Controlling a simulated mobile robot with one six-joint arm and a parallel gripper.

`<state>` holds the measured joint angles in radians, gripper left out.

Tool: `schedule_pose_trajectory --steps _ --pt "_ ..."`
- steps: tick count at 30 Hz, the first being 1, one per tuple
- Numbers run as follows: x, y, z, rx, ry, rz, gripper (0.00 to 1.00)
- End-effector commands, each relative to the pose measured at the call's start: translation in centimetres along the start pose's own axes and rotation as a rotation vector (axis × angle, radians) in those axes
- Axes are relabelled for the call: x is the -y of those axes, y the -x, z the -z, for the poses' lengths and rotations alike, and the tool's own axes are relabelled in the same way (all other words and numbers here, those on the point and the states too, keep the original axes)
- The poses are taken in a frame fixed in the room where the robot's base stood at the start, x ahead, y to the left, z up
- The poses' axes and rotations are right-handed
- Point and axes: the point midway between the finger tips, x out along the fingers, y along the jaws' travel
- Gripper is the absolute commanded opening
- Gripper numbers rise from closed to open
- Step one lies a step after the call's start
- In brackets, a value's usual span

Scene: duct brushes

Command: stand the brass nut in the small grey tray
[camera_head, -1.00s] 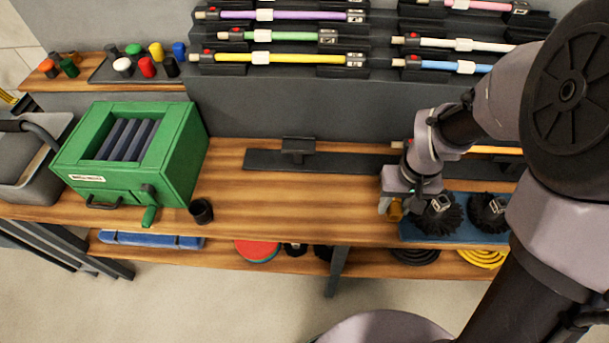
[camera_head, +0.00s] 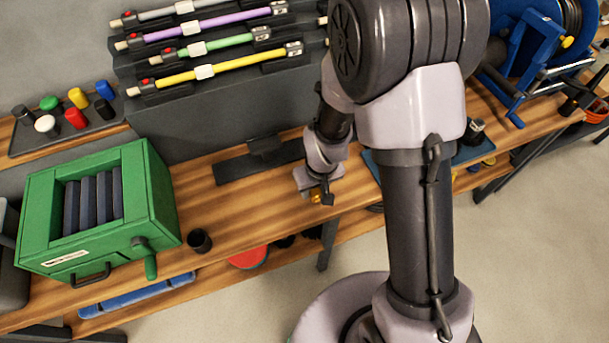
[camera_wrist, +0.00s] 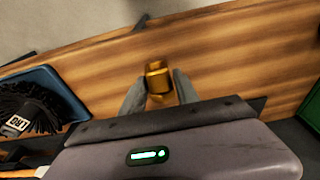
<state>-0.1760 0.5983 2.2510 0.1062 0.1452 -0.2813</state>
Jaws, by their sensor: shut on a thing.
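The brass nut (camera_head: 317,195) is between the fingers of my gripper (camera_head: 314,189), near the front edge of the wooden bench. In the wrist view the nut (camera_wrist: 157,78) is a short golden cylinder with a ridge, and my gripper (camera_wrist: 159,90) is shut on it. Bare wood lies behind the nut there; the height above the bench is hard to tell. I cannot surely make out a small grey tray. A dark grey tray (camera_head: 92,135) with several coloured caps sits on the raised shelf at the left.
A green box (camera_head: 155,205) with a crank and a black cup (camera_head: 200,240) stand left on the bench. A dark flat stand (camera_head: 232,169) lies behind my gripper. A blue tray (camera_wrist: 62,88) with a black brush (camera_wrist: 28,108) is close by. Bare bench lies between cup and gripper.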

Motion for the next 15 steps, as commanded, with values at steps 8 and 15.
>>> schedule_pose_trajectory --steps 8,15 --pt "1.3 -2.2 2.6 0.003 -0.001 0.0 0.0" --pt "1.3 -4.5 2.2 0.001 -0.001 0.0 0.0"
